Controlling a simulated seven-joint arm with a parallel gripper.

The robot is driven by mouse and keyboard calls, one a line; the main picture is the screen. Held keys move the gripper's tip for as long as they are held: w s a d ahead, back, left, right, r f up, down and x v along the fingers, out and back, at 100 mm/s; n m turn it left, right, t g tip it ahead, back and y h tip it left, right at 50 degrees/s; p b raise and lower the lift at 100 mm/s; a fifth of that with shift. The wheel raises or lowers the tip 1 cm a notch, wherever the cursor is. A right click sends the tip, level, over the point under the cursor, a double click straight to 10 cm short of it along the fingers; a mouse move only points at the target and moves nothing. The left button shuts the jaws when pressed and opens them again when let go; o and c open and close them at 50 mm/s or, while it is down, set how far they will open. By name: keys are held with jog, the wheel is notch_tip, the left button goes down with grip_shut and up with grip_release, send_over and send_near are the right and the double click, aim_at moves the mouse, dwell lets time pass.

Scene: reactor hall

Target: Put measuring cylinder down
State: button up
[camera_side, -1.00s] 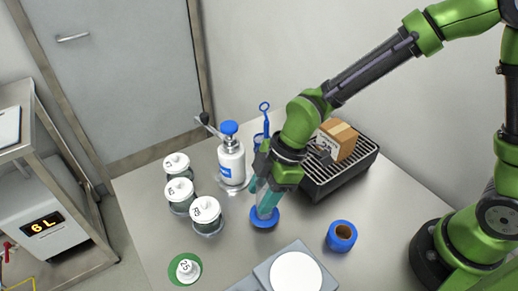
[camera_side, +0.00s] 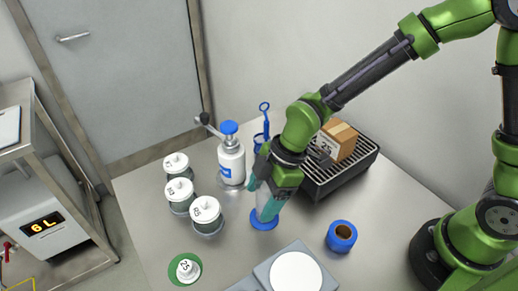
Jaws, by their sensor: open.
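The measuring cylinder (camera_side: 264,221) stands on the grey table on its round blue base, and it looks upright. Its clear body shows between and below my fingers, while its upper part is hidden by my gripper. My gripper (camera_side: 266,196) points down around the cylinder with its teal fingers open, one on each side of it. I cannot tell whether a finger touches the cylinder.
Several white-lidded jars (camera_side: 208,213) and a white bottle with a blue cap (camera_side: 231,158) stand left. A black grated tray (camera_side: 345,175) holding a cardboard box (camera_side: 338,140) is behind right. A blue roll (camera_side: 341,236) and a scale (camera_side: 295,272) are in front.

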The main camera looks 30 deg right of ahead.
jog(key=v, duration=1.1)
jog(key=s+d+r+m+t+h, duration=0.1)
jog(key=s+d+r+m+t, duration=0.2)
jog(key=d+m, duration=0.6)
jog(key=s+d+r+m+t+h, duration=0.1)
jog(key=s+d+r+m+t, duration=0.2)
jog(key=d+m, duration=0.6)
notch_tip(320, 180, up, 2)
jog(key=shift+s+d+r+m, duration=0.1)
jog(key=shift+s+d+m, duration=0.1)
jog(key=shift+s+m, duration=0.5)
